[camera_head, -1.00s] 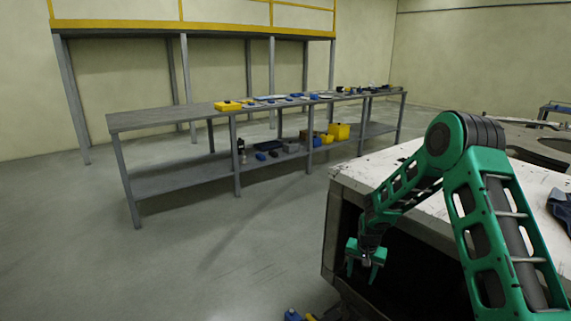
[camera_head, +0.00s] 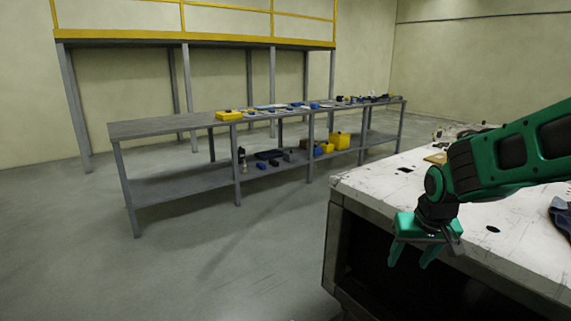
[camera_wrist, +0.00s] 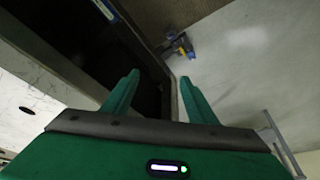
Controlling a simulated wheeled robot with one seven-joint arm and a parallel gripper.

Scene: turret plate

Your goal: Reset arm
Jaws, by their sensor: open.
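My green gripper (camera_head: 412,262) is open and empty in the head view. It points down beside the front corner of the white-topped workbench (camera_head: 385,184), in front of its dark open side. The green arm reaches in from the right edge over the worn bench top. In the wrist view, the two green fingers (camera_wrist: 158,90) are spread apart with nothing between them. Beyond them show the dark inside of the bench and the grey floor.
A long grey table (camera_head: 165,124) with a lower shelf stands at the back. It holds yellow boxes (camera_head: 229,115) and several small items. Blue and yellow items (camera_wrist: 181,46) lie on the floor near the bench. A dark cloth (camera_head: 562,215) lies at right. The floor at left is clear.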

